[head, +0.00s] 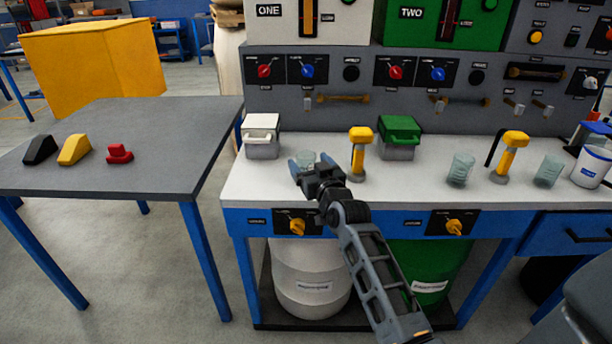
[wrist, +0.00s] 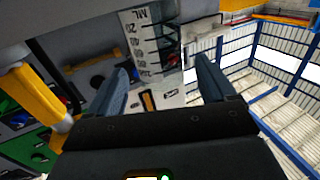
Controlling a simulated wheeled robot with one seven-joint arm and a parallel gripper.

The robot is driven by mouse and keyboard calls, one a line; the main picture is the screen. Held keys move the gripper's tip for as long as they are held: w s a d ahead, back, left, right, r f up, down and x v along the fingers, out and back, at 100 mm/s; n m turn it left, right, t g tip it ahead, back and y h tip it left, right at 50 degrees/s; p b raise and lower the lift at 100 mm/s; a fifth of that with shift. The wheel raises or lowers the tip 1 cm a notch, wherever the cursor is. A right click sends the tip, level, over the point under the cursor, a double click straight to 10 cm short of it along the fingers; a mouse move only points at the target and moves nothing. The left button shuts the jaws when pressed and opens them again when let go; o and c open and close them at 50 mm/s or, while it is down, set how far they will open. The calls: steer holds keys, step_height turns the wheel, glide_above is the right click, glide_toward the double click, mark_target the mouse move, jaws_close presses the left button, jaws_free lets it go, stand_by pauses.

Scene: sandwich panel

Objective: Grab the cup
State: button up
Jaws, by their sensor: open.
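A clear measuring cup (head: 306,157) stands on the white bench top, partly hidden behind my gripper in the head view. In the wrist view the cup (wrist: 150,42) shows "ML" and a dark scale, and appears between the two blue fingers. My gripper (head: 310,162) is open at the cup, one finger to each side in the picture. Gaps show between the cup and the fingers (wrist: 162,72). I cannot tell how deep the cup sits between them. Two more clear cups, one (head: 460,169) right of centre and one (head: 548,171) farther right, stand on the bench.
A yellow tap (head: 359,150) stands close to the right of my gripper. A white-lidded box (head: 262,137) and a green-lidded box (head: 399,136) stand behind. A second yellow tap (head: 510,155) and a white tub (head: 591,166) are right. A grey table (head: 130,125) is left.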

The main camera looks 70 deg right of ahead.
steer(key=shift+x, duration=1.2)
steer(key=shift+c, duration=0.5)
steer(key=c, duration=1.2)
steer(key=shift+c, duration=0.2)
